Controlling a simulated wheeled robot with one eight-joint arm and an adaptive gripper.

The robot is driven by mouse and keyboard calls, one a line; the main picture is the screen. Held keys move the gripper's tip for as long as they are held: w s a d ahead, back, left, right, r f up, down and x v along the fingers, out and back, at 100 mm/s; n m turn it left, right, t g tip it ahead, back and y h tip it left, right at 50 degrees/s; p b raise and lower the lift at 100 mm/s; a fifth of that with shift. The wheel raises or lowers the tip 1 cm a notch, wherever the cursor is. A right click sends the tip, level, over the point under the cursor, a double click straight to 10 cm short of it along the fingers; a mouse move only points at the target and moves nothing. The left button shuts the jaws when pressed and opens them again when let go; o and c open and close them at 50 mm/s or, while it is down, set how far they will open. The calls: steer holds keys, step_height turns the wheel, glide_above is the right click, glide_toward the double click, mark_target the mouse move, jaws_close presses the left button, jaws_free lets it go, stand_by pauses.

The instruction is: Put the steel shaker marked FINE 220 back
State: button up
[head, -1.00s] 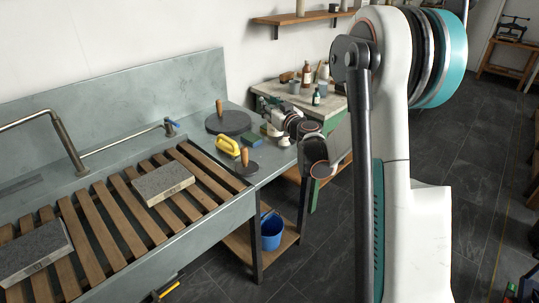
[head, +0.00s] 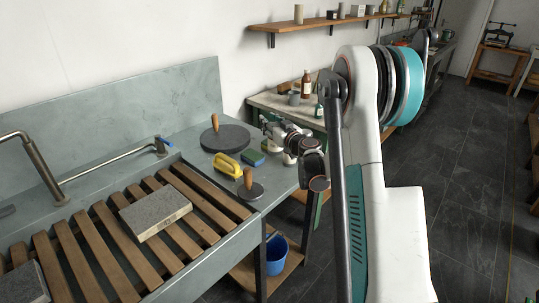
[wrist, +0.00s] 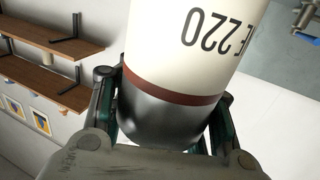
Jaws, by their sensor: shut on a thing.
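The steel shaker (wrist: 205,50) fills the middle of the wrist view, with a cream label, a dark red band and a shiny steel end. The label reads "E 220" upside down; the rest of the marking is out of sight. My gripper (wrist: 166,112) is shut on the shaker, with one finger on each side of its steel end. In the head view my gripper (head: 270,127) is over the right end of the sink counter, beside the round grey disc. The shaker cannot be made out there.
A wooden wall shelf (head: 340,27) holds several small containers with bare gaps between. Bottles (head: 306,84) stand on the bench behind.

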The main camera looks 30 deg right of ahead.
step_height(320, 180, down, 11)
steer(key=b, duration=0.3)
steer(key=shift+f+b, duration=0.15)
steer(key=shift+b, duration=0.2)
steer(key=shift+c, duration=0.2)
steer(key=o, duration=1.5)
steer(key=shift+c, duration=0.2)
steer(key=p, duration=0.2)
glide_toward(273, 149)
steer(key=shift+w+d+f, duration=0.35)
steer(key=shift+w+f, duration=0.25)
steer(key=shift+w, duration=0.1)
steer(key=shift+w+d+f, duration=0.35)
steer(key=shift+w+f, duration=0.2)
steer(key=shift+w, duration=0.2)
steer(key=shift+w+d+f, duration=0.35)
steer(key=shift+w+f, duration=0.25)
steer(key=shift+w, duration=0.1)
